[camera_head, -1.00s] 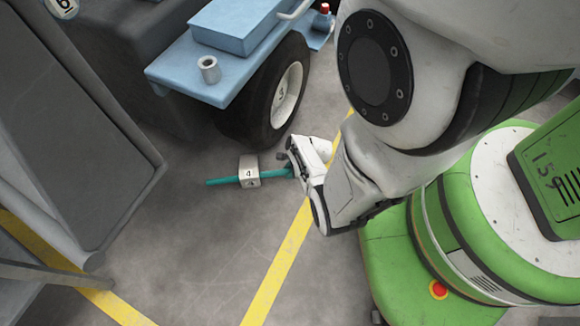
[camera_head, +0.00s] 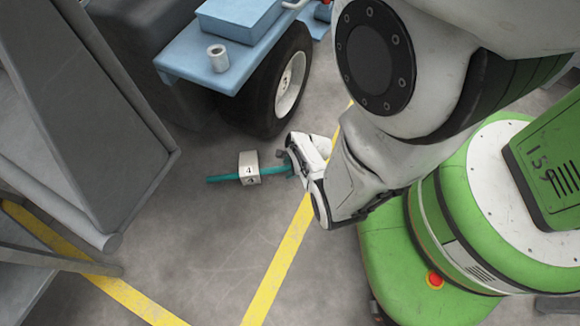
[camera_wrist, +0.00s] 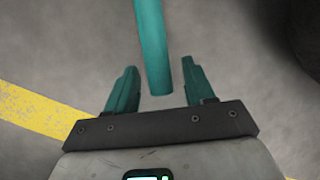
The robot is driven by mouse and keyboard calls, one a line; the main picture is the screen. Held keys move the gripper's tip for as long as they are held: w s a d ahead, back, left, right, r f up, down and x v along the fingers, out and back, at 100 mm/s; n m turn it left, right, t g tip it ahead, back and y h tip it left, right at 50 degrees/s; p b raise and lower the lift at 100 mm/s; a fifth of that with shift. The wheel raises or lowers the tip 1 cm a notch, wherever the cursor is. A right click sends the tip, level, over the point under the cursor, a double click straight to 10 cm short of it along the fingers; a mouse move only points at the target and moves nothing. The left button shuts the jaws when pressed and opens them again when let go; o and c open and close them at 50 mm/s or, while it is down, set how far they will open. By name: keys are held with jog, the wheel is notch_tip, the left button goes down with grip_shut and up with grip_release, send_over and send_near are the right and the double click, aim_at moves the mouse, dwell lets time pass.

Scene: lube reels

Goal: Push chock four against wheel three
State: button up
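Chock four (camera_head: 249,167) is a small pale block marked 4 on the floor. A teal handle rod (camera_head: 222,179) sticks out from both its sides. Wheel three (camera_head: 292,84), a dark tyre with a light hub marked 3, stands above it in the head view, with a small floor gap between them. My gripper (camera_head: 288,162) is low over the floor at the rod's right end. In the wrist view, my gripper's teal fingers (camera_wrist: 160,68) are open, with the rod (camera_wrist: 153,40) between them and gaps on both sides. The chock block is out of the wrist view.
Wheel three is under a blue cart (camera_head: 200,62) carrying a blue box (camera_head: 238,22) and a grey cup (camera_head: 217,57). A grey panelled structure (camera_head: 100,120) stands at the left. Yellow floor lines (camera_head: 278,265) cross open concrete below the chock.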

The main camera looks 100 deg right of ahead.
jog(key=shift+o, duration=0.2)
jog(key=p+v, duration=0.7)
jog(key=v, duration=0.3)
jog(key=shift+s+r, duration=0.25)
jog(key=shift+r, duration=0.1)
